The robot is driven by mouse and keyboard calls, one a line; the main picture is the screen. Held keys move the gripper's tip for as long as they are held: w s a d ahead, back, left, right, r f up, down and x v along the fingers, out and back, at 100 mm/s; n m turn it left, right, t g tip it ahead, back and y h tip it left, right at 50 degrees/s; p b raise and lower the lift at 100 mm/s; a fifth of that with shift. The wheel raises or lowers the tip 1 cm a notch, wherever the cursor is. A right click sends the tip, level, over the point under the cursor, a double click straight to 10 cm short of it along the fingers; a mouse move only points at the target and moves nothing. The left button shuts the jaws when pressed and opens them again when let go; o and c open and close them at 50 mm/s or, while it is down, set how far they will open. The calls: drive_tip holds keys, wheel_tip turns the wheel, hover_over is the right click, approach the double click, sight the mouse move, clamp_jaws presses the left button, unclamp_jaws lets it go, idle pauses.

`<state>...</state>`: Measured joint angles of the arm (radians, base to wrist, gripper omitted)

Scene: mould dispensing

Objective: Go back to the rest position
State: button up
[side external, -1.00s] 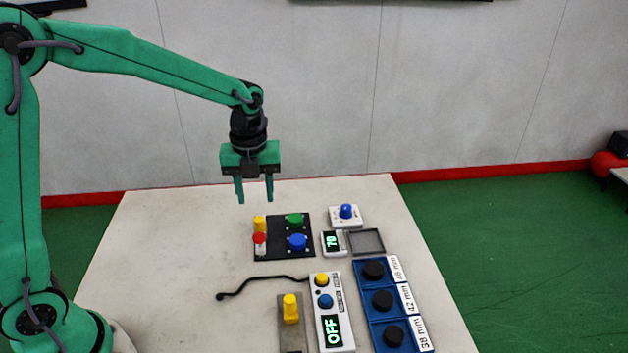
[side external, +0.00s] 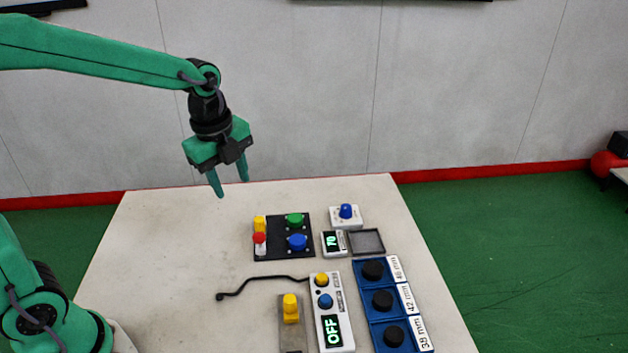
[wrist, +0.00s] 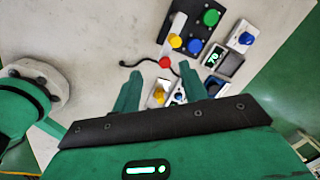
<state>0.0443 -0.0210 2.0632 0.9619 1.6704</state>
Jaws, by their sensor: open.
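My gripper (side external: 231,184) is open and empty, high above the back left part of the table. In the wrist view its two fingers (wrist: 160,88) stand apart with nothing between them. Below and to its right lies a black panel (side external: 277,240) with a green knob (side external: 295,219), a blue knob (side external: 298,242), a yellow piece (side external: 259,223) and a red-topped piece (side external: 260,243). My gripper touches none of these.
A blue tray (side external: 358,272) holds several black pucks beside size labels. A controller (side external: 330,308) reads OFF; a small display (side external: 334,242) reads 70. A yellow-topped block (side external: 290,310), a blue-knobbed device (side external: 346,214) and a dark cable (side external: 262,282) also lie here. The table's left is clear.

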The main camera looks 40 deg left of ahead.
drive_tip(key=s+r+n+t, duration=0.2)
drive_tip(key=s+n, duration=0.5)
drive_tip(key=n, duration=0.2)
drive_tip(key=s+a+r+n+t, duration=0.1)
drive_tip(key=s+r+n+t, duration=0.1)
drive_tip(key=s+n, duration=0.5)
drive_tip(key=n, duration=0.3)
drive_tip(key=shift+a+r+n, duration=0.3)
